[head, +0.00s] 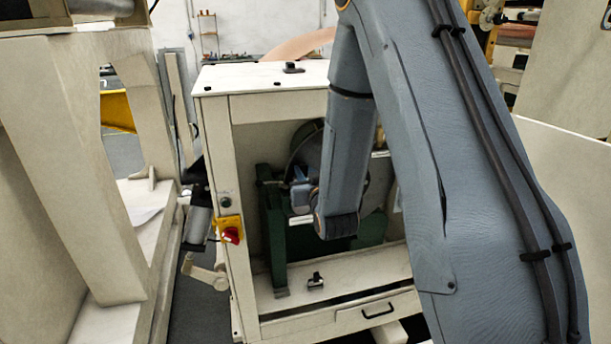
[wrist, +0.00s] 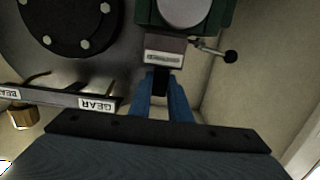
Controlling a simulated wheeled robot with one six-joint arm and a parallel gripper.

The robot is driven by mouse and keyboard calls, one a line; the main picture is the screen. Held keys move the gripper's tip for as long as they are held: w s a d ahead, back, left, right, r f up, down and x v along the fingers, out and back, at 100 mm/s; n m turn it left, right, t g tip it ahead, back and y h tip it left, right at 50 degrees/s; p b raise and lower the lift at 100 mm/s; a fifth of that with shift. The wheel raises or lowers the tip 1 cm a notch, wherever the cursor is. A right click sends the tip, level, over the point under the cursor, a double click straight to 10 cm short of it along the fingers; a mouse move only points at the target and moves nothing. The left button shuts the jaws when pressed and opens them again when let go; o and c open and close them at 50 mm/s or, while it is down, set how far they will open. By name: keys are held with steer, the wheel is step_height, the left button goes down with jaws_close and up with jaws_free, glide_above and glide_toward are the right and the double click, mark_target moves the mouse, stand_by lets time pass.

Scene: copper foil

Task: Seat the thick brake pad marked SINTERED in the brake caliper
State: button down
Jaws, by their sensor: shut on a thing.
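In the wrist view the blue fingers of my gripper (wrist: 160,88) are shut on the dark tab of a brake pad (wrist: 164,56). The pad has a grey body and a pale label, too small to read. It lies right at the green brake caliper (wrist: 222,12), at the top of the view. I cannot tell how far the pad is inside it. A lever with a black knob (wrist: 231,57) sticks out to the right of the pad. In the head view my gripper (head: 301,188) is inside the open cabinet; my arm hides much of the caliper area.
A large disc with a bolted hub (wrist: 70,22) is left of the pad. A rail marked GEAR (wrist: 60,98) crosses at left, with a brass piece (wrist: 22,117) by it. The cabinet's frame (head: 240,150) surrounds my gripper. A small dark object (head: 315,282) sits on the cabinet floor.

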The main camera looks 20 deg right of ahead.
mark_target(294, 163)
steer(key=shift+w+b, duration=0.3)
steer(key=shift+w, duration=1.85)
steer(key=shift+w+a, duration=0.1)
steer(key=shift+a, duration=0.05)
steer(key=shift+w+a+b, duration=0.1)
steer(key=shift+a+b, duration=0.2)
steer(key=shift+a, duration=0.1)
steer(key=shift+f, duration=0.2)
steer(key=shift+f+b, duration=0.35)
steer(key=shift+b, duration=0.1)
steer(key=shift+a+f, duration=0.1)
steer(key=shift+f, duration=0.15)
steer(key=shift+d+f+b, duration=0.2)
steer(key=shift+f+b, duration=0.25)
steer(key=shift+b, duration=0.15)
steer(key=shift+f+b, duration=0.95)
steer(key=shift+f, duration=0.25)
